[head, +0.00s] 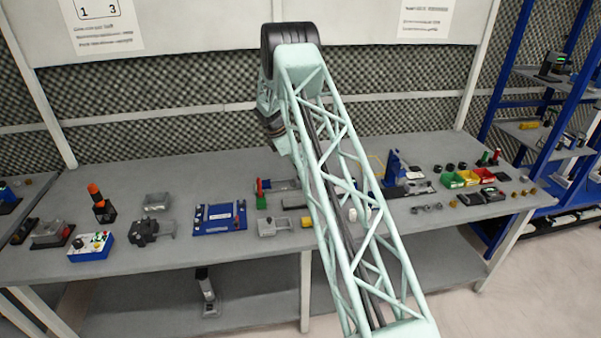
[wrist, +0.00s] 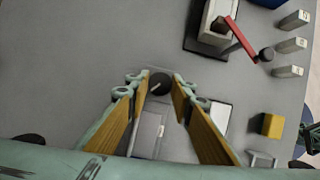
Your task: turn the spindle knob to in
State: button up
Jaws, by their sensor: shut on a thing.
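The spindle knob (wrist: 160,84) is a dark round knob with a pale line on its top, near the middle of the wrist view. A grey body (wrist: 149,133) extends from it towards the bottom of that view. My gripper (wrist: 158,80) has its two fingers on either side of the knob, shut on it. The contact faces are partly hidden by the fingertips. No marking for "in" can be read. In the head view my lattice arm (head: 345,190) crosses the bench and hides the knob and the fingers.
In the wrist view, a device with a red lever (wrist: 240,38) stands at upper right, near several grey labelled blocks (wrist: 291,45). A yellow block (wrist: 270,124) lies at right. In the head view, a blue fixture (head: 220,217) and a control box (head: 91,246) sit left on the bench.

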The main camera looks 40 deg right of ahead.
jog(key=n, duration=0.1)
jog(key=n+t+p, duration=0.1)
jog(key=n, duration=0.2)
jog(key=shift+s+t, duration=0.25)
jog(key=shift+t, duration=0.15)
jog(key=shift+n+t+p, duration=0.6)
jog(key=shift+n+p, duration=0.35)
jog(key=shift+n, duration=0.85)
jog(key=o, duration=0.9)
jog(key=shift+c, duration=0.2)
jog(key=shift+r, duration=0.1)
jog(key=v, duration=1.1)
jog(key=shift+a+r, duration=0.25)
jog(key=shift+r, duration=0.1)
jog(key=shift+s, duration=0.1)
